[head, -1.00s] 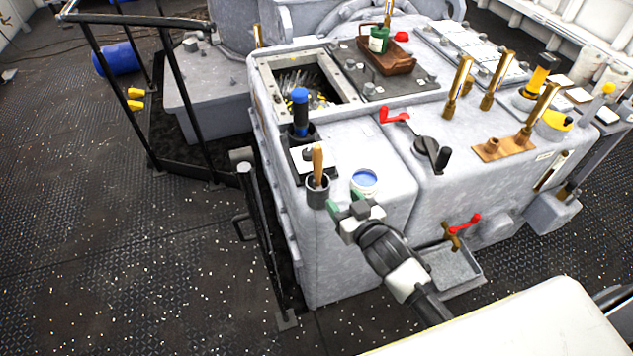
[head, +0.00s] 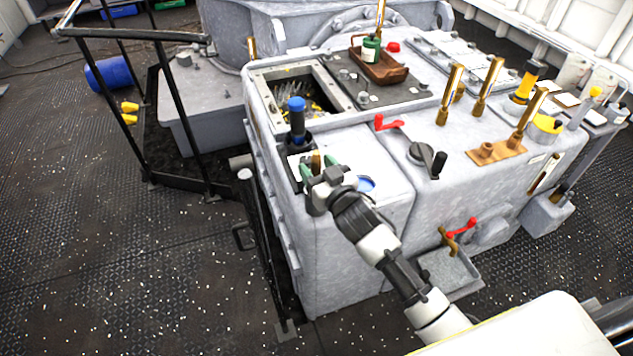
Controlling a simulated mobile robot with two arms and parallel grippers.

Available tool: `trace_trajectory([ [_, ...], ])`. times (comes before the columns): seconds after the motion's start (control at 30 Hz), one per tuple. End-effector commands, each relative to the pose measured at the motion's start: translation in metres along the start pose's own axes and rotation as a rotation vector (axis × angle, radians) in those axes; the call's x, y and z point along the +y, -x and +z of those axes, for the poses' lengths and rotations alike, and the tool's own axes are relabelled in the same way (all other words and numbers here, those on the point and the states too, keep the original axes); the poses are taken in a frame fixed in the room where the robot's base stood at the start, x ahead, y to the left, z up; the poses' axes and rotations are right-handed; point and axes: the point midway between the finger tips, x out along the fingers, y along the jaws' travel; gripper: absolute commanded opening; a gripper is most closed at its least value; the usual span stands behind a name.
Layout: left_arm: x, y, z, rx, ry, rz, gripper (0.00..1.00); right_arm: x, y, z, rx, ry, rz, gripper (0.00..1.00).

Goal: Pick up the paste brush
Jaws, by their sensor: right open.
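The paste brush (head: 316,158) shows as a short length of wooden handle, upright near the front left corner of the grey machine top. The dark cup (head: 310,204) around its lower part is mostly hidden behind my gripper. My right gripper (head: 319,167) is open, with one green-tipped finger on each side of the handle in this view. I cannot tell whether either finger touches it. My left gripper is not in view.
A blue-topped dark tool (head: 297,120) stands just behind the brush. An open hatch (head: 262,108) is farther back. Black railing (head: 255,230) runs along the left side.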

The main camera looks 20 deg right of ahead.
Motion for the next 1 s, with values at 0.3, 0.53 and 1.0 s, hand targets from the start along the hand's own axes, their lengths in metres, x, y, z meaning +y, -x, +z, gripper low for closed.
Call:
trace_trajectory([
  [0.3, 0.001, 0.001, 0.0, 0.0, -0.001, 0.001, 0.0, -0.001, -0.022, 0.001, -0.001, 0.0, -0.001, 0.55],
  [0.53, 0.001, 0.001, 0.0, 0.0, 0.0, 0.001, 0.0, -0.001, -0.021, 0.0, -0.001, 0.0, -0.001, 0.36],
  [1.0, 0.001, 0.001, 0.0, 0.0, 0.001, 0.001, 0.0, 0.0, -0.021, -0.002, 0.001, 0.0, -0.001, 0.0],
])
